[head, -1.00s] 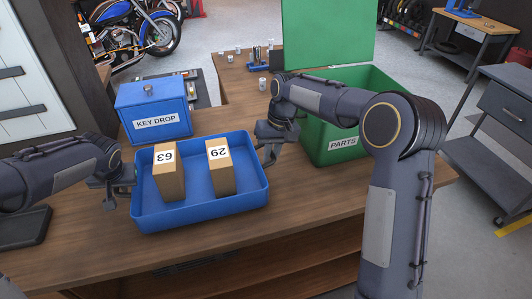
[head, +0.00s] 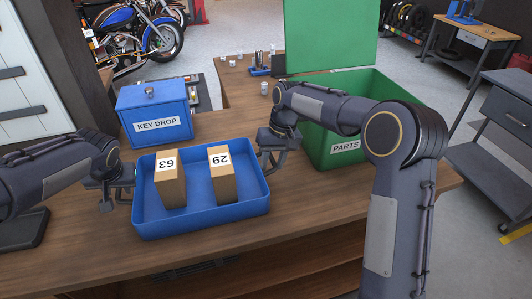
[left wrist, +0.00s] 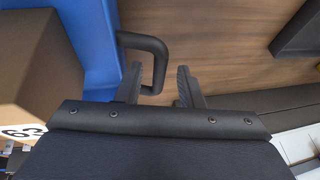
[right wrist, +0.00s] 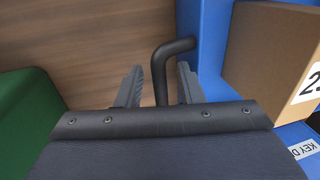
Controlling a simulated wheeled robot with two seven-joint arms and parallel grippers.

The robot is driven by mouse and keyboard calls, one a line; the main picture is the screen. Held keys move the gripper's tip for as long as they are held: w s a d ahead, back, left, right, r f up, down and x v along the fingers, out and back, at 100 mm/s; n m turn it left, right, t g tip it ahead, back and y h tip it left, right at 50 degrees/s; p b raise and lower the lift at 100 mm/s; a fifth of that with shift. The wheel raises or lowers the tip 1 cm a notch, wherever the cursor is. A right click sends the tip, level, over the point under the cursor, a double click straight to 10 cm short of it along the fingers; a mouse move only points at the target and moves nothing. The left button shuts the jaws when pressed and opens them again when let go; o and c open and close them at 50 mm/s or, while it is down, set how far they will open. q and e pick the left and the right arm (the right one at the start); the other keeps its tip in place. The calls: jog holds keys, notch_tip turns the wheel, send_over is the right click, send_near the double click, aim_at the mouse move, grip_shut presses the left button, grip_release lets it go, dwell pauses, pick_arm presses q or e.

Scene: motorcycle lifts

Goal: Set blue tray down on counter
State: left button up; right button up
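The blue tray (head: 205,217) appears to rest flat on the wooden counter (head: 320,220). It holds two upright cardboard boxes, marked 63 (head: 170,187) and 29 (head: 222,183). My left gripper (head: 122,190) is at the tray's left side, open. In the left wrist view, the dark tray handle (left wrist: 160,65) lies between its spread fingers, with a gap to the right finger. My right gripper (head: 272,162) is at the tray's right side, also open. In the right wrist view, the other handle (right wrist: 160,75) stands between its fingers, with gaps visible.
A blue KEY DROP box (head: 155,109) stands just behind the tray. A green open-lidded PARTS bin (head: 345,155) is at the right, close to my right arm. A dark flat item (head: 25,230) lies at the left. The counter in front of the tray is clear.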

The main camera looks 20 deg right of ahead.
pick_arm(q)
jog(key=v, duration=0.8)
pick_arm(e)
jog(key=shift+r, duration=0.1)
notch_tip(320, 180, up, 12)
jog(key=d, duration=0.2)
jog(key=shift+d+f, duration=0.15)
jog(key=shift+f, duration=0.05)
